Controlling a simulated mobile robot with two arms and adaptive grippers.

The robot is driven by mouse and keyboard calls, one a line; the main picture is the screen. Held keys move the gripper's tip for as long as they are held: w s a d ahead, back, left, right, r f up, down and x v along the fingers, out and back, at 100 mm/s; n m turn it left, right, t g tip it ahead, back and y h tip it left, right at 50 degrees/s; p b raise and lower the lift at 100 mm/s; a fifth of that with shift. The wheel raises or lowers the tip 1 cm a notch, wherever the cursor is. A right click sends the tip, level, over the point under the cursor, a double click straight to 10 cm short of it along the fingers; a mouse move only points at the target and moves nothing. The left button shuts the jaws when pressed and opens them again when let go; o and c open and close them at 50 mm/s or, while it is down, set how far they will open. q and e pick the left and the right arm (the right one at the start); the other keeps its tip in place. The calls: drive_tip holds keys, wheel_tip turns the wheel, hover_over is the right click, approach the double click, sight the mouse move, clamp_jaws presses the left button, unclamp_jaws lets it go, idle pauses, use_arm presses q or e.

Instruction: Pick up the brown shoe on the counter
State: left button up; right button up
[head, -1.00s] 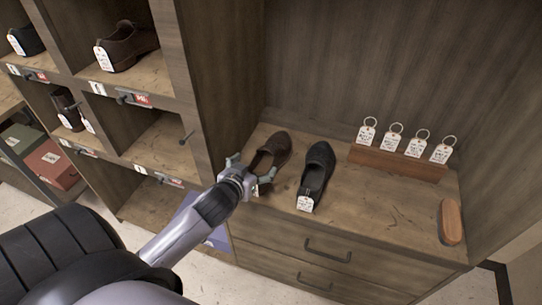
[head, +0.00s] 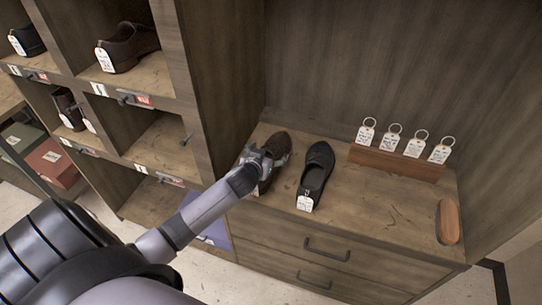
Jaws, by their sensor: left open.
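The brown shoe (head: 279,144) lies on the wooden counter (head: 375,212), at the counter's left side. My left gripper (head: 268,160) is open at the shoe, over its near half, and hides part of it. I cannot tell whether the fingers touch the shoe. A black shoe (head: 317,168) with a white tag lies just right of the brown one, apart from it. My right gripper is not in view.
A wooden rack with several tagged key rings (head: 396,163) stands at the counter's back. A brush (head: 449,222) lies at the right. A cubby shelf (head: 160,75) holding shoes stands left. The counter's middle front is clear.

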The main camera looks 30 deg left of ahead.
use_arm(q)
drive_tip(key=shift+w+a+f, duration=0.1)
drive_tip(key=shift+w+f, duration=0.1)
drive_tip(key=shift+w, duration=0.15)
drive_tip(key=shift+c, duration=0.5)
drive_tip(key=c, duration=1.6)
